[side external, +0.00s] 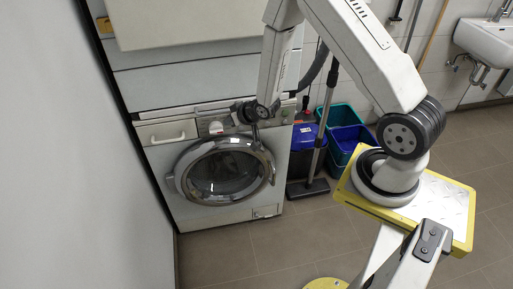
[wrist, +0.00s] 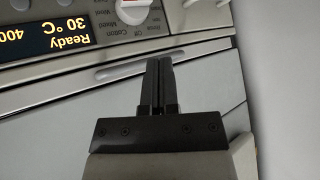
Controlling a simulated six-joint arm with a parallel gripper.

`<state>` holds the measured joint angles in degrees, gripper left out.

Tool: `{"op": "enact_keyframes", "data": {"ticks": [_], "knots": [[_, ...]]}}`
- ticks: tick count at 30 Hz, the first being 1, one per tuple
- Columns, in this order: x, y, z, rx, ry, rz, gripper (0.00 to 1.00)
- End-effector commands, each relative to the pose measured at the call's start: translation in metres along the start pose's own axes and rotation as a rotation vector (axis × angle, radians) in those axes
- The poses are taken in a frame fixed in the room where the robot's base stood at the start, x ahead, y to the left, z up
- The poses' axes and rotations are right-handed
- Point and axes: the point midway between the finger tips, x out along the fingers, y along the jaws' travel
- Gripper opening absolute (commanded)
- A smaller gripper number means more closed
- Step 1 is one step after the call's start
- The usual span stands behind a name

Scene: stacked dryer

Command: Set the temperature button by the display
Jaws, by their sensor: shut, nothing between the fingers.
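A white knob (wrist: 132,10) with printed programme names is at the top. The temperature button cannot be told for sure; a small part (wrist: 20,4) shows above the display. My gripper (wrist: 158,62) is shut and empty, fingers together, in front of the panel and to the right of the display. In the side view my gripper (side external: 246,112) is near the machine's front panel; contact cannot be told.
The machine (side external: 162,160) with a round glass door (side external: 222,172) stands against the wall, a second unit above it. A blue bin (side external: 304,137) and teal crates (side external: 340,118) stand to its right. A sink (side external: 486,40) is at the far right.

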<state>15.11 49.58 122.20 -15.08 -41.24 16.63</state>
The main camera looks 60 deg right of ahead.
Motion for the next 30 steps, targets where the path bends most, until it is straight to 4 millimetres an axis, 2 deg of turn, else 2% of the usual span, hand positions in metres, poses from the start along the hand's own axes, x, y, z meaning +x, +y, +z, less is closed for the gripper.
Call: {"op": "enact_keyframes", "data": {"ticks": [6,15,30], "knots": [[0.023,0.015,0.015,0.056,0.086,-0.038,0.0],[0.045,0.033,0.041,0.139,0.207,-0.101,0.0],[0.057,0.057,0.097,0.3,0.409,-0.22,0.0]]}}
